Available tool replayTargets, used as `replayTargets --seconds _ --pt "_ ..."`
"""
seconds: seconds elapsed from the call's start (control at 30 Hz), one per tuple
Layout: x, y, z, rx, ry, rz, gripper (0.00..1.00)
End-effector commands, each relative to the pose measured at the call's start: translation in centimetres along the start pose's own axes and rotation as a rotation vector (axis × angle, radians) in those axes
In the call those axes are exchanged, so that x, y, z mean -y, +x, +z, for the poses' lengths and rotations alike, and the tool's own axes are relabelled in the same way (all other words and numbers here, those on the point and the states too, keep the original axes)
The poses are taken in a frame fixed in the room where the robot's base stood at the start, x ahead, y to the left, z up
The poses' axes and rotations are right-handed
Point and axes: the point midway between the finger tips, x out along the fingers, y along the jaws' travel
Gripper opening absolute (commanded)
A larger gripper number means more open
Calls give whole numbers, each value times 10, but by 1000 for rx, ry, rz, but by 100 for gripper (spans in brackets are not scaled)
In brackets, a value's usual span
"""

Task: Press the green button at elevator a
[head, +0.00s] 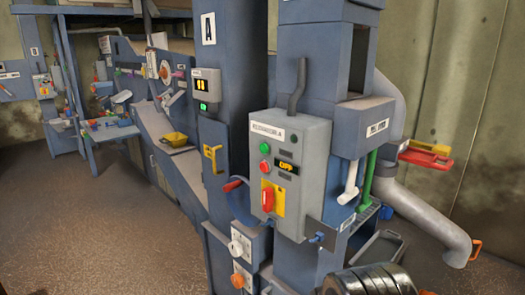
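A grey control box (291,180) is mounted on the front of a blue column. Its label is small but seems to end in A. A round green button (264,149) sits at the upper left of its face. A red button (265,166) is just below it, beside a small dark display (287,167) reading OFF in yellow. A red rotary handle (267,199) on a yellow plate is lower down. Nothing covers the green button. My gripper is not in view.
A blue post (222,140) marked A stands left of the box, with a smaller display unit (207,90) with a green light. White and orange sockets sit low. A grey pipe (430,215) curves out at right. A workbench is at back left. Brown floor (90,230) is clear at left.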

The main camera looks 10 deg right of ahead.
Motion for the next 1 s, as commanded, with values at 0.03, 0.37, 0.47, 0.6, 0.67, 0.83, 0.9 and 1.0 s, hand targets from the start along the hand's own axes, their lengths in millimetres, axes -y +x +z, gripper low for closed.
replayTargets --seconds 0.03,0.37,0.47,0.6,0.67,0.83,0.9,1.0 --pt "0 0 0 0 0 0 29" --pt "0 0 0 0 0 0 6" --pt "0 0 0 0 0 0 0" --pt "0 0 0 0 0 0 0" --pt "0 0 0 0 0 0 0" --pt "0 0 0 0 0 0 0" --pt "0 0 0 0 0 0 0" --pt "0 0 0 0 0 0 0"
